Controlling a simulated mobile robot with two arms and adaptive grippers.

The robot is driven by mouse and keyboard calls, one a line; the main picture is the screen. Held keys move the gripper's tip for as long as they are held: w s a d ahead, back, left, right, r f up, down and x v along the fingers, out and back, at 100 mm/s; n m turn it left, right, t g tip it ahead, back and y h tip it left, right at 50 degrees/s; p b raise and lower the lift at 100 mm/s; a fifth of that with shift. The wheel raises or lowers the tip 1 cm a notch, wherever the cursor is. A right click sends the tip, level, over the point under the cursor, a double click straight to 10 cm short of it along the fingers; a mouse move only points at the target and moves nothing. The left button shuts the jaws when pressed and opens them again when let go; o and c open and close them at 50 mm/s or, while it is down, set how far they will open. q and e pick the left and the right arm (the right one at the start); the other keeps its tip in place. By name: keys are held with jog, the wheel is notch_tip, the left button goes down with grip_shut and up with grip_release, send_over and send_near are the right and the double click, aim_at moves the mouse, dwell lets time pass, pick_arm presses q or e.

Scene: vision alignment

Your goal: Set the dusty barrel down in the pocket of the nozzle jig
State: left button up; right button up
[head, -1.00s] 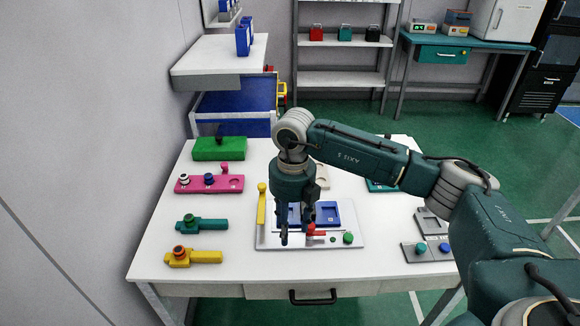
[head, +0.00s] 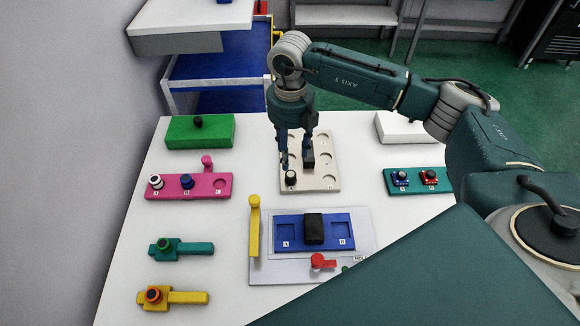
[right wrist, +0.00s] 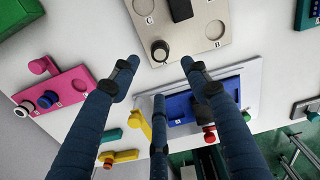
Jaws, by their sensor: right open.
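My right gripper (head: 296,160) is open and empty above the cream plate (head: 323,181), which has round pockets. A short black barrel (head: 291,177) stands upright at spot A of this plate, close below the fingers. It also shows in the right wrist view (right wrist: 159,50), ahead of the spread fingers (right wrist: 160,83) and apart from them. I cannot tell whether it is the dusty barrel. A pink plate (head: 205,191) at the left holds two barrels and has an empty pocket at C. No part is clearly readable as the nozzle jig. My left gripper is out of view.
A blue fixture (head: 285,218) with a black block (head: 314,228) lies in front, with a yellow post (head: 254,225) and a red handle (head: 322,262). Teal (head: 178,247) and yellow (head: 173,297) pieces lie front left. A teal plate (head: 416,187) is at the right. White tabletop is bare between fixtures.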

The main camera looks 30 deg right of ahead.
aim_at(291, 174)
jog(key=shift+s+f, duration=0.2)
jog(key=shift+f, duration=1.05)
jog(key=shift+f+p, duration=0.35)
jog(key=shift+f, duration=0.05)
jog(key=f, duration=0.1)
jog(key=f+p, duration=0.1)
jog(key=f, duration=0.1)
jog(key=f+p, duration=0.1)
jog(key=f, duration=0.1)
jog(key=shift+w, duration=0.25)
jog(key=shift+d+f, duration=0.1)
jog(key=shift+f, duration=0.25)
jog(key=shift+c, duration=0.5)
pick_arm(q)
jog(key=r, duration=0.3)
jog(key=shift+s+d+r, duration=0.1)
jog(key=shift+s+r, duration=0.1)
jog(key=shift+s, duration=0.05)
pick_arm(e)
grip_shut()
